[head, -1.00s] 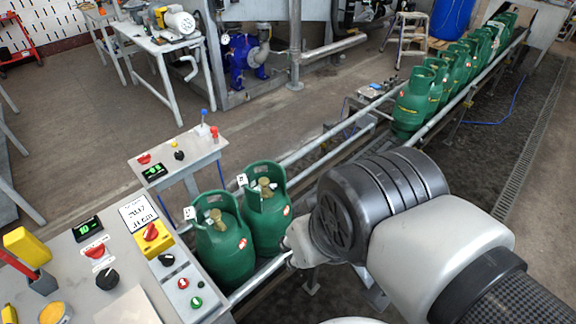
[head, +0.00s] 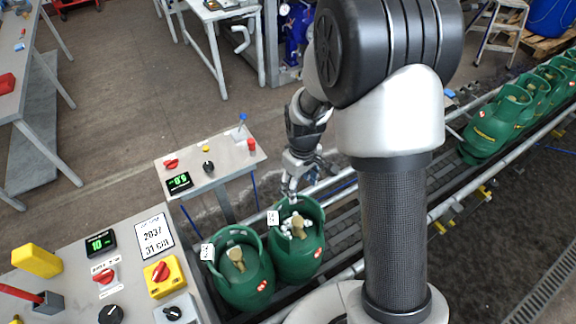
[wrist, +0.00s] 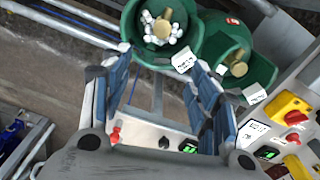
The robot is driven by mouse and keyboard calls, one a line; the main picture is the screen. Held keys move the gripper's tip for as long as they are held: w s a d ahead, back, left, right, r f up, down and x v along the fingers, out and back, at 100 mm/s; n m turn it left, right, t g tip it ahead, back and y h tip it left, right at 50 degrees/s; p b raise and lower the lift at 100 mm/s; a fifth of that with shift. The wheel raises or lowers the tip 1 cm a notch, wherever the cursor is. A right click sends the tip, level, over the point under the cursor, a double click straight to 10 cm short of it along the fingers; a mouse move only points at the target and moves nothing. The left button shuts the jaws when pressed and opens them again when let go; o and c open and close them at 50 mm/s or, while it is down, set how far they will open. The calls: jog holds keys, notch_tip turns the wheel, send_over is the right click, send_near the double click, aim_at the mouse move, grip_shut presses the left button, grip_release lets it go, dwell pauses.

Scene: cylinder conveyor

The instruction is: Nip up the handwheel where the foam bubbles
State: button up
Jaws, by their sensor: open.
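Two green gas cylinders stand side by side on the conveyor. The right one (head: 312,262) has white foam bubbles (head: 287,226) around its brass valve handwheel (head: 298,227). In the wrist view this foamy handwheel (wrist: 161,28) lies inside the collar at the top. The left cylinder (head: 240,290) has a brass handwheel (head: 236,255) with no foam visible; it also shows in the wrist view (wrist: 232,68). My gripper (head: 291,190) is above the back rim of the foamy cylinder. Its fingers (wrist: 160,60) are spread and empty, apart from the handwheel.
A control panel (head: 130,285) with knobs stands at the front left. A small control stand (head: 215,172) is close behind the cylinders. More green cylinders (head: 495,125) stand along the conveyor at the right. White tags (head: 272,217) hang on both near collars.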

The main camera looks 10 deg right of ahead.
aim_at(298, 221)
notch_tip(298, 221, down, 21)
jog(key=b, duration=0.3)
jog(key=shift+f, duration=0.1)
jog(key=c, duration=1.1)
jog(key=shift+o, duration=0.2)
jog(key=shift+b, duration=0.3)
jog(key=shift+m+b, duration=0.6)
jog(key=shift+m, duration=2.1)
jog(key=o, duration=1.1)
jog(key=shift+c, duration=0.2)
